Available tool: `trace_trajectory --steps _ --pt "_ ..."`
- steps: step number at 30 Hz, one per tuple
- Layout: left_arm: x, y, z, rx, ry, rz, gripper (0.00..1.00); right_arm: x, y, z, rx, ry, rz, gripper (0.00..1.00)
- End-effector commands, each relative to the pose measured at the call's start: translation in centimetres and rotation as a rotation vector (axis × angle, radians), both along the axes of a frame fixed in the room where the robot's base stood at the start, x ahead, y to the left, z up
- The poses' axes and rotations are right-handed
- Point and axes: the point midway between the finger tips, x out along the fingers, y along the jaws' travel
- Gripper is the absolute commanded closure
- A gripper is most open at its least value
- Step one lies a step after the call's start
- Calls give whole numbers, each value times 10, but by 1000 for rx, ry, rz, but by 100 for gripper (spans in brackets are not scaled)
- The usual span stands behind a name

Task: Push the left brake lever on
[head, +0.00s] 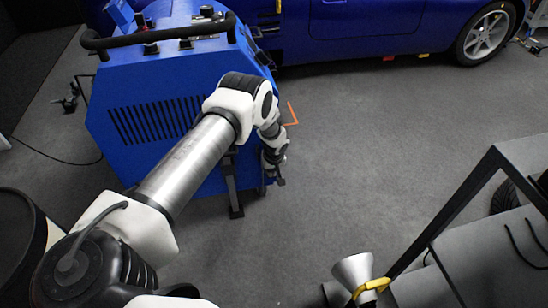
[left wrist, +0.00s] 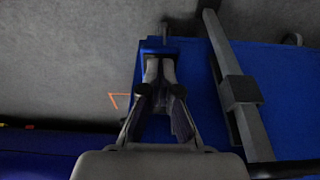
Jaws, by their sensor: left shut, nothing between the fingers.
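The blue dynamometer unit (head: 150,115) stands at the upper left of the head view, with a slotted vent on its near side. My left arm reaches across it, and my left gripper (head: 277,175) is low by its right-hand corner. In the left wrist view my left gripper (left wrist: 160,68) is shut and empty. Its fingertips are over a small blue bracket (left wrist: 154,43) at the edge of the unit, with a dark caster-like part (left wrist: 165,29) just beyond. I cannot make out the brake lever clearly, nor whether the fingers touch anything. My right gripper is not in view.
A dark leg (head: 235,190) stands beside the unit; a grey bar with a black block (left wrist: 240,90) is right of my fingers. A blue car (head: 350,30) stands behind. A grey cart (head: 490,250) and a funnel-like cone (head: 354,268) are at lower right. The middle floor is clear.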

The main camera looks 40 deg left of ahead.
Motion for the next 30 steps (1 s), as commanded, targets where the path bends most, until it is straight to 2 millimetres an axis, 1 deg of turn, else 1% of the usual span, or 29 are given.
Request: trace_trajectory --steps 1,6,13,21,30 --pt "-1 -1 -8 0 2 -1 100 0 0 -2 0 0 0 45" --pt "-2 -3 -27 0 2 -1 100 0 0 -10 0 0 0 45" --pt "-2 -3 -45 0 0 -1 100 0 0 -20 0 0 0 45" --pt "0 -1 -53 1 -1 0 100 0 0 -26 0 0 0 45" --pt "0 -1 -54 0 0 -1 100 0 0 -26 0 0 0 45"
